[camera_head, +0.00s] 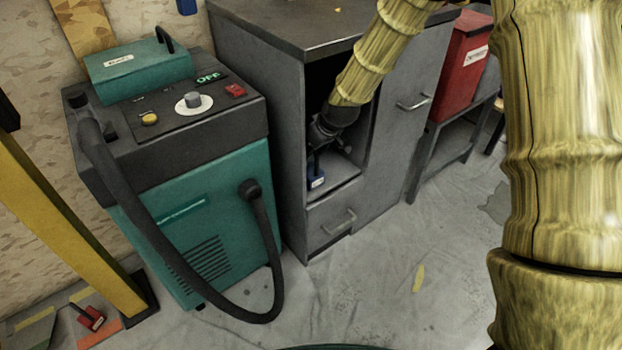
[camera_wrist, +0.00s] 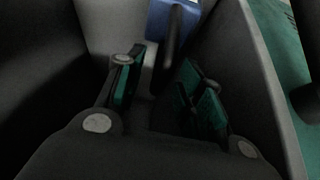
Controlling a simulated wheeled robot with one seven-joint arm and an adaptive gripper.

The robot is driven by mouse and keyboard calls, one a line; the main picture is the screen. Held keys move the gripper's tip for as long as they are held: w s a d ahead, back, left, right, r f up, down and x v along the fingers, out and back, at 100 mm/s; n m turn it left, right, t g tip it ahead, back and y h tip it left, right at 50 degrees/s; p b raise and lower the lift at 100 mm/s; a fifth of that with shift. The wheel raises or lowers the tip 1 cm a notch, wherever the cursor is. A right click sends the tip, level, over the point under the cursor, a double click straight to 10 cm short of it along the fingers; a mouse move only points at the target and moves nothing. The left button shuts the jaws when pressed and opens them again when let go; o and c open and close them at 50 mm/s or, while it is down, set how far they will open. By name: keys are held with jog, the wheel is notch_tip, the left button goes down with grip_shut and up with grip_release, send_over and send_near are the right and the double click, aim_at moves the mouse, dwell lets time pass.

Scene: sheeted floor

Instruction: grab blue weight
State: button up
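The blue weight (camera_head: 316,182) stands on the floor of the grey cabinet's open compartment (camera_head: 345,188), with a pale label on its front and a thin dark handle rising from it. My gripper (camera_head: 322,138) reaches into this compartment from above, close over the weight. In the wrist view the blue weight (camera_wrist: 172,17) is at the top, with its dark handle between the two teal-padded fingers. My gripper (camera_wrist: 163,65) is open, with gaps visible beside the handle. Its lower end is lost in shadow, so contact cannot be told there.
The compartment's side walls and the cabinet top (camera_head: 295,22) closely surround my arm. A teal machine (camera_head: 190,190) with a black hose stands left. A red box (camera_head: 460,70) sits on a stand at right. A red weight (camera_head: 91,318) lies lower left. The floor in front is mostly clear.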

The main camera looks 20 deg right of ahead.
jog(key=shift+w+f, duration=0.15)
jog(key=shift+f, duration=0.05)
grip_shut()
jog(key=shift+r, duration=0.1)
jog(key=shift+r, duration=0.15)
dwell(0.3)
